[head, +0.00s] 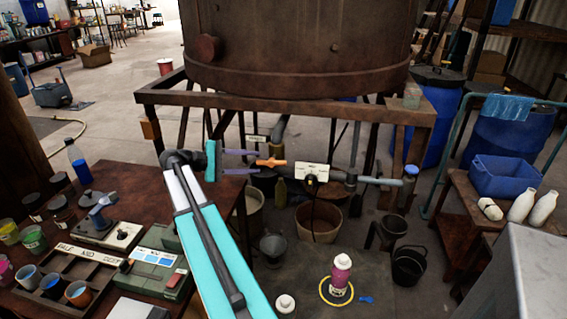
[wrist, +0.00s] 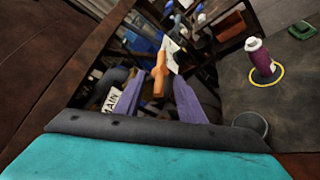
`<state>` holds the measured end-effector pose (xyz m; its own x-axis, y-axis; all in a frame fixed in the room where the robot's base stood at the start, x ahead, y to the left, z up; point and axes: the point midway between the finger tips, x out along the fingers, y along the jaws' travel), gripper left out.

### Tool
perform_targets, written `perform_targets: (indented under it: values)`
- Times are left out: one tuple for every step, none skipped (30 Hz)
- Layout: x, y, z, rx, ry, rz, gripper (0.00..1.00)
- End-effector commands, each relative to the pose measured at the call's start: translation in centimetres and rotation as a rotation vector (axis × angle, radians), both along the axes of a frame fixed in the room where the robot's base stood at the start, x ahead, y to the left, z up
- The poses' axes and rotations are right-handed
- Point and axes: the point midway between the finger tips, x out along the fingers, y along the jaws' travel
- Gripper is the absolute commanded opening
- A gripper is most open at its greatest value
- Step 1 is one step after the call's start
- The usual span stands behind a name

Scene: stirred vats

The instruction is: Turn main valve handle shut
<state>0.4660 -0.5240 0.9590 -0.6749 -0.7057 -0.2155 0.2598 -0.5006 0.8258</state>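The orange valve handle (head: 270,162) is on the pipework under the big rusty vat. My gripper (head: 256,161) is open just left of it, with its two purple fingers pointing right at it. In the wrist view the orange handle (wrist: 159,76) shows between and beyond the spread fingers of my gripper (wrist: 158,80). I see no clear contact between fingers and handle. A white tag reading MAIN (wrist: 112,97) shows beside the left finger in the wrist view.
The vat's rusty frame (head: 290,106) runs above my gripper. A grey pipe (head: 380,181) and a white label plate (head: 313,171) lie right of the handle. A cluttered bench (head: 110,178) stands at left. A magenta bottle (head: 341,270) stands on the low surface in front.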

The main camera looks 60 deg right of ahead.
Motion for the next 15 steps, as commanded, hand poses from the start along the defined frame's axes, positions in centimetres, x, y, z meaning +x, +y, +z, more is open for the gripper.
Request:
perform_targets:
  values:
    - [-0.6,-0.4,-0.1,0.000,0.000,-0.001,0.36]
    - [-0.8,-0.7,-0.2,0.000,0.000,0.000,0.36]
    - [-1.2,-1.1,-0.3,0.000,0.000,-0.001,0.36]
    - [-1.5,-1.4,-0.4,0.000,0.000,-0.002,0.36]
    - [-1.8,-1.7,-0.5,0.000,0.000,-0.002,0.36]
    - [-2.2,-2.1,-0.6,0.000,0.000,-0.001,0.36]
    - [-2.5,-2.4,-0.7,0.000,0.000,-0.001,0.36]
    - [-2.8,-2.7,-0.7,0.000,0.000,-0.001,0.36]
    - [-3.1,-3.1,-0.9,0.000,0.000,-0.002,0.36]
    - [-3.4,-3.4,-1.0,0.000,0.000,-0.001,0.36]
    - [-3.7,-3.7,-1.1,0.000,0.000,-0.001,0.36]
    - [-4.1,-4.1,-1.2,0.000,0.000,-0.001,0.36]
    - [-4.4,-4.4,-1.3,0.001,0.000,-0.003,0.36]
    - [-4.7,-4.8,-1.4,0.000,0.000,-0.002,0.36]
    - [-5.0,-5.2,-1.5,0.001,0.001,-0.001,0.36]
